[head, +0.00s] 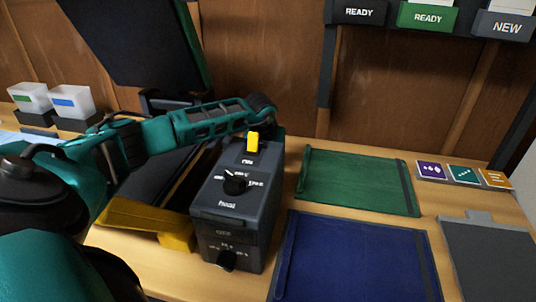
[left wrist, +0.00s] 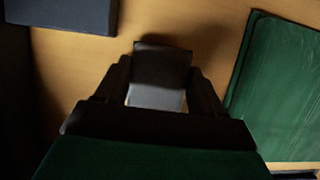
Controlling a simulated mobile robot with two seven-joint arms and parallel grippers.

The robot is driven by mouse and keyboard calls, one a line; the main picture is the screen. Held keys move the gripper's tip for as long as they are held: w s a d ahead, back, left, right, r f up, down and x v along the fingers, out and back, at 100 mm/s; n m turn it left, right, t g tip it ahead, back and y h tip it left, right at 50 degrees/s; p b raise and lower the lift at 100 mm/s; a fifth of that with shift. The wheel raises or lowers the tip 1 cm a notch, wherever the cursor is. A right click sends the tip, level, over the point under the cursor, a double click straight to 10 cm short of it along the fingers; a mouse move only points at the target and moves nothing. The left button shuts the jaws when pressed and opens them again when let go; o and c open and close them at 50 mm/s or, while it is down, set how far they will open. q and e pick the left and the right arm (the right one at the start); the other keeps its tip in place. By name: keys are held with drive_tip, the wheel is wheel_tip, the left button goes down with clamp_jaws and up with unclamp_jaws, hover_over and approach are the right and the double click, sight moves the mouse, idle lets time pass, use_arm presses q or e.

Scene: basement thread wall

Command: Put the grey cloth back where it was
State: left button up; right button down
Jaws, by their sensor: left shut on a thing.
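My left gripper shows in the left wrist view (left wrist: 160,82), shut on a small grey piece (left wrist: 156,94) that looks like the grey cloth. The piece lies between the two dark fingers, above bare wooden bench. Its full shape is partly hidden by the hand. In the head view my left arm reaches across behind the dark grey control box (head: 235,200), and its hand (head: 263,110) is at the box's far right corner. The fingers and the cloth are hidden there. My right gripper is not in view.
A green mat (head: 355,182) lies right of the box, with a blue mat (head: 355,262) in front. A grey board (head: 490,258) and several coloured tiles (head: 465,174) lie further right. A yellow part (head: 145,218) is left of the box. White cups (head: 72,101) stand far left.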

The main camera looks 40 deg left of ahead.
use_arm(q)
drive_tip(key=shift+f, duration=0.2)
drive_tip(key=o, duration=0.9)
drive_tip(key=shift+r, duration=0.1)
drive_tip(key=shift+o, duration=0.2)
drive_tip(key=shift+r, duration=0.25)
drive_tip(key=shift+s+r, duration=0.1)
drive_tip(key=shift+r, duration=0.25)
drive_tip(key=p+v, duration=0.1)
drive_tip(key=v, duration=1)
